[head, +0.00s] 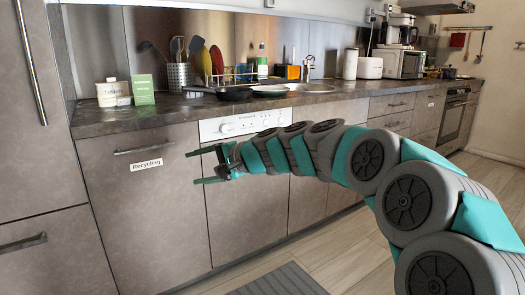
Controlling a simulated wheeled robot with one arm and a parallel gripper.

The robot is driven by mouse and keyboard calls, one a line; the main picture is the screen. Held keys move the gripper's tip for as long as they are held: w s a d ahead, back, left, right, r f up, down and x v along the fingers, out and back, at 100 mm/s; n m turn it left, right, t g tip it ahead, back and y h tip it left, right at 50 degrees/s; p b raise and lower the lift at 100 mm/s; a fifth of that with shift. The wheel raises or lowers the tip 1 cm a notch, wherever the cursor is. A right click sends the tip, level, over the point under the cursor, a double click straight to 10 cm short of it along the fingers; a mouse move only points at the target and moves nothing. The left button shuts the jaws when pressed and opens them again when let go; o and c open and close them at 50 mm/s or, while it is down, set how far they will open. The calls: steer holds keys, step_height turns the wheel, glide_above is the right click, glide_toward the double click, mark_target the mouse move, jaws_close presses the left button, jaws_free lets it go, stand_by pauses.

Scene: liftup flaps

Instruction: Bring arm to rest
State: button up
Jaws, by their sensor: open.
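My arm reaches in from the right of the head view, stretched out toward the left in front of the lower cabinets. My gripper (208,166) is open and empty, its two green fingers apart and pointing left. It is in front of the dishwasher's (245,199) left part, close to the cabinet door labelled "Recycling" (141,200). I cannot tell how far the fingers are from these fronts. The dishwasher and the recycling door look shut.
The dark countertop (165,113) above holds canisters, utensils, plates and a dish rack. A tall cabinet (30,100) stands at the left. A grey mat (280,281) lies on the wooden floor (340,258), which is clear around it. An oven (455,118) is at the far right.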

steer(key=s+d+f+n+g+h+p, duration=0.1)
steer(key=s+d+f+n+h, duration=0.1)
steer(key=s+d+f, duration=0.35)
steer(key=s+d+f+n+g+h, duration=0.1)
steer(key=s+d+f+g+h, duration=0.1)
steer(key=s, duration=0.7)
steer(key=s+d+f+n+g+h+p, duration=0.1)
steer(key=s+d+f+n+h, duration=0.1)
steer(key=s+d+f, duration=0.35)
steer(key=s+d+f+g+h, duration=0.1)
steer(key=s+d+f+h, duration=0.2)
steer(key=s+d, duration=0.6)
steer(key=s+d+f+n+g+h, duration=0.1)
steer(key=s+d+f+g+h, duration=0.1)
steer(key=s+d, duration=0.7)
steer(key=s+f+h+p, duration=0.1)
steer(key=s+f, duration=0.1)
steer(key=s, duration=0.3)
steer(key=shift+s+g+h, duration=0.25)
steer(key=shift+g+h, duration=0.05)
